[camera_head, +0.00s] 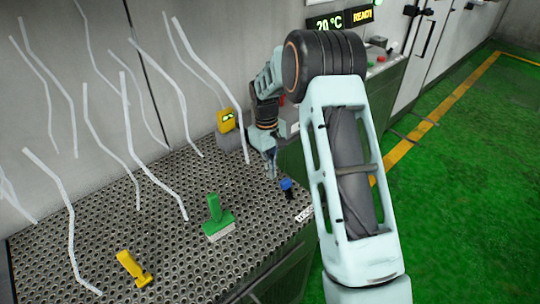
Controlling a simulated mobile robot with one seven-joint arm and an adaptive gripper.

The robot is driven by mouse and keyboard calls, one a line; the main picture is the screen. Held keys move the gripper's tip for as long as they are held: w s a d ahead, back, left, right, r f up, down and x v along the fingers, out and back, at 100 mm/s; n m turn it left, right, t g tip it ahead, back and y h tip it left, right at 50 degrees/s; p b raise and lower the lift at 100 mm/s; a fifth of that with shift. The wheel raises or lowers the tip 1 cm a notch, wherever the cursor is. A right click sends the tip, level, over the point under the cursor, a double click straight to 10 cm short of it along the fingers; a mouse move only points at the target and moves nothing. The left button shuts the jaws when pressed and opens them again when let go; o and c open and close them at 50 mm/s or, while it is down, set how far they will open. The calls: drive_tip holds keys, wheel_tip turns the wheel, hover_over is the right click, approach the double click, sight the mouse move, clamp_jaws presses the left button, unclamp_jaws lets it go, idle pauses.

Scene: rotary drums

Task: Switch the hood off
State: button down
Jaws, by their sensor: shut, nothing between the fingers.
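A small blue knob or switch (288,189) sits at the right front edge of the perforated metal bench. A white label (304,214) is just below it; its lettering is too small to read surely. Which control belongs to the hood is not clear from this view. My gripper (271,172) points down just above and to the left of the blue knob. Its fingers are shut and empty. I cannot tell whether the fingertips touch the knob.
White strips hang before the grey wall. Displays reading 20 °C (325,23) and READY (358,16) are behind. Green floor (465,190) is free at right.

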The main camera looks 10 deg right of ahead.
sight(287, 180)
drive_tip(key=shift+s+d+r+p, duration=0.2)
drive_tip(key=shift+s+d+r, duration=0.3)
drive_tip(key=shift+s, duration=0.25)
drive_tip(key=shift+s+d+r+p, duration=0.2)
drive_tip(key=shift+s+d+r, duration=0.3)
drive_tip(key=shift+s, duration=0.2)
drive_tip(key=t+b, duration=0.1)
drive_tip(key=s+d+y+b, duration=0.1)
drive_tip(key=b, duration=0.1)
drive_tip(key=shift+s+r+t, duration=0.2)
drive_tip(key=shift+r+t, duration=0.1)
drive_tip(key=shift+t, duration=0.1)
drive_tip(key=s+t+b, duration=0.1)
drive_tip(key=d+t+y+b, duration=0.1)
drive_tip(key=shift+s+d+r+y+b, duration=0.15)
drive_tip(key=shift+s+r+y+b, duration=0.15)
drive_tip(key=shift+s+r, duration=0.1)
drive_tip(key=shift+s+d+r+b, duration=0.15)
drive_tip(key=shift+s+d+b, duration=0.1)
drive_tip(key=shift+s, duration=0.2)
drive_tip(key=shift+s+d+r+b, duration=0.15)
drive_tip(key=shift+s+d+b, duration=0.05)
drive_tip(key=shift+s, duration=0.2)
